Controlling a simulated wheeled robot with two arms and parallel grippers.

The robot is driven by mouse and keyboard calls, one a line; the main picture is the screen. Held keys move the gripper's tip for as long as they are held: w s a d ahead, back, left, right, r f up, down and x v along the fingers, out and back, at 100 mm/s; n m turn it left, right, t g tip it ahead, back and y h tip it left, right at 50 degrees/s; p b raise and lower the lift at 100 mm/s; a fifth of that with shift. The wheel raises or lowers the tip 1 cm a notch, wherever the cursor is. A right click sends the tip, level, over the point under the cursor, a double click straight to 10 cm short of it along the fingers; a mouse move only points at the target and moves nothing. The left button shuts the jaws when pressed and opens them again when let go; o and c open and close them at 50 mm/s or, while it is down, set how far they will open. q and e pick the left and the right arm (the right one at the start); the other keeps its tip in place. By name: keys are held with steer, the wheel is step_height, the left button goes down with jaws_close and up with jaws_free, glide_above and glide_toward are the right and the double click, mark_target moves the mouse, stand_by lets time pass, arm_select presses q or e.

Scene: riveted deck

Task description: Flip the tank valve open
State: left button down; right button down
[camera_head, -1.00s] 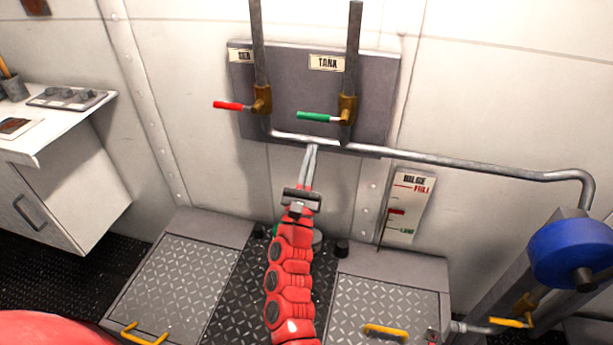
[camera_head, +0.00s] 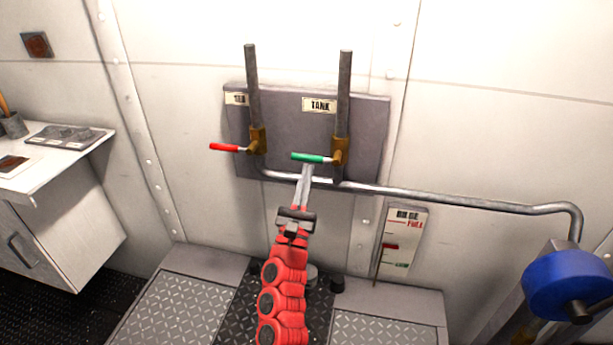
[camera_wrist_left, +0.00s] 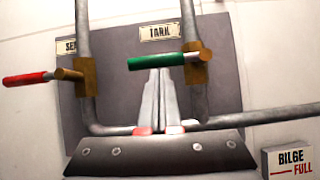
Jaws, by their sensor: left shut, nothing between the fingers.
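The tank valve has a green handle (camera_head: 308,157) on a brass body (camera_head: 340,150), under the "TANK" label (camera_head: 320,105). The handle points left, about level, across the pipe. In the left wrist view the green handle (camera_wrist_left: 157,62) lies just above the fingertips. My left gripper (camera_head: 307,168) is shut and empty, its tips just below the green handle. I cannot tell whether the tips touch it. A second valve with a red handle (camera_head: 224,147) stands to the left, also pointing left; its label is partly hidden by its pipe. My right gripper is not in view.
A grey pipe (camera_head: 450,198) runs right from below the valves, behind my gripper. A bilge gauge (camera_head: 402,242) hangs lower right, near a blue wheel-like part (camera_head: 570,285). A white desk (camera_head: 60,155) stands at the left.

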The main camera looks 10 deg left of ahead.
arm_select(q)
steer(key=shift+a+r+m+h+p, duration=0.15)
steer(key=shift+r+m+h+p, duration=0.25)
steer(key=shift+m+h, duration=0.3)
steer(key=m, duration=0.1)
steer(key=r+m+h+p, duration=0.1)
steer(key=m+h+p, duration=0.1)
steer(key=shift+a+r+m+g, duration=0.2)
steer(key=shift+a+m+g, duration=0.1)
steer(key=shift+m+g, duration=0.1)
steer(key=d+r+m+g+h+p, duration=0.3)
steer(key=r+m+g+h+p, duration=0.3)
steer(key=m, duration=1.3)
steer(key=shift+d+r+g+p, duration=0.35)
steer(key=shift+r+g+p, duration=0.35)
steer(key=shift+g+p, duration=1.25)
steer(key=shift+d+t+p, duration=0.1)
steer(key=shift+t+p, duration=0.15)
steer(key=shift+p, duration=0.15)
steer(key=shift+f, duration=0.1)
